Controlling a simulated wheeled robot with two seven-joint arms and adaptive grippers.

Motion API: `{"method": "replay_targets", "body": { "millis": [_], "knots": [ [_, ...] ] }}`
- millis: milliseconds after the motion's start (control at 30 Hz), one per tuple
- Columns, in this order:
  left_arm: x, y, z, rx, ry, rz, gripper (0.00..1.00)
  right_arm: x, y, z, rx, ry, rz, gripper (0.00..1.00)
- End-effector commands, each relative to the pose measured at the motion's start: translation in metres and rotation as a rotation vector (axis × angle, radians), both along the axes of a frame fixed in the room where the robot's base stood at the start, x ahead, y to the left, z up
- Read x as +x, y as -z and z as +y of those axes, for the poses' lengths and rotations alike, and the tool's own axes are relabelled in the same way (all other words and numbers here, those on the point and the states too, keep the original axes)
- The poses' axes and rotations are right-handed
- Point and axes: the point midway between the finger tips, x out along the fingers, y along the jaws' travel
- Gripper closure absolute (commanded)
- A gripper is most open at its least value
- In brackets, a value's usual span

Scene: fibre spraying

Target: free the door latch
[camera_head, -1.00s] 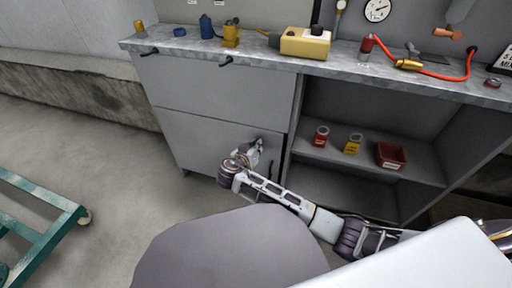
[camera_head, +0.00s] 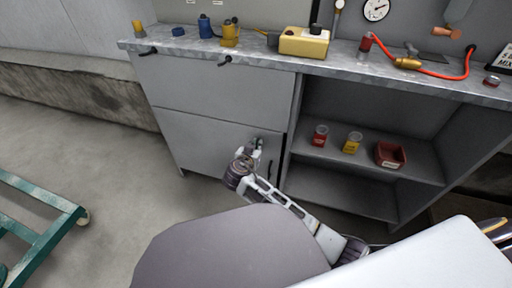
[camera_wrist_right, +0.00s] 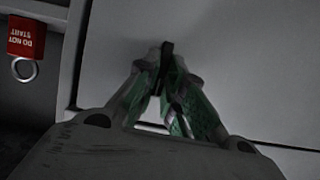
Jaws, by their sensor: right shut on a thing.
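The grey lower cabinet door (camera_head: 205,145) is closed, as far as I can see, below a wide drawer front. My right gripper (camera_head: 257,146) is at this door's upper right part, near its edge. In the right wrist view, my right gripper (camera_wrist_right: 166,78) is shut on a small dark latch (camera_wrist_right: 167,52), with its green-padded fingers on either side. The latch stands out from the pale door face. In the head view the latch is mostly hidden by the gripper and too small to make out. My left gripper is not in view.
A green cart (camera_head: 45,228) stands at left; floor between is clear.

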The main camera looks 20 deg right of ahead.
Motion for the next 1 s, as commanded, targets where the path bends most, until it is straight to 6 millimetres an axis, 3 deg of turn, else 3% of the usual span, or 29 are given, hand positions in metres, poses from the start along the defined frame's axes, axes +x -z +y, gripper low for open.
{"method": "replay_targets", "body": {
  "millis": [33,67,233,667,1000],
  "knots": [
    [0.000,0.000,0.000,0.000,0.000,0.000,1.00,0.000,-0.001,0.000,0.002,0.001,-0.002,1.00],
    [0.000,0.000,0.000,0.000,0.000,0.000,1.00,0.000,-0.001,0.000,0.002,0.001,-0.002,0.88],
    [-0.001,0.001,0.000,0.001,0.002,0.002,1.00,0.000,-0.001,0.000,0.001,0.001,-0.002,0.68],
    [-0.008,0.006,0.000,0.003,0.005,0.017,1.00,0.000,-0.003,0.000,0.000,0.001,0.000,0.68],
    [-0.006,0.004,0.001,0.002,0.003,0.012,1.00,0.000,-0.035,0.001,0.005,0.001,-0.003,0.68]
  ]
}}
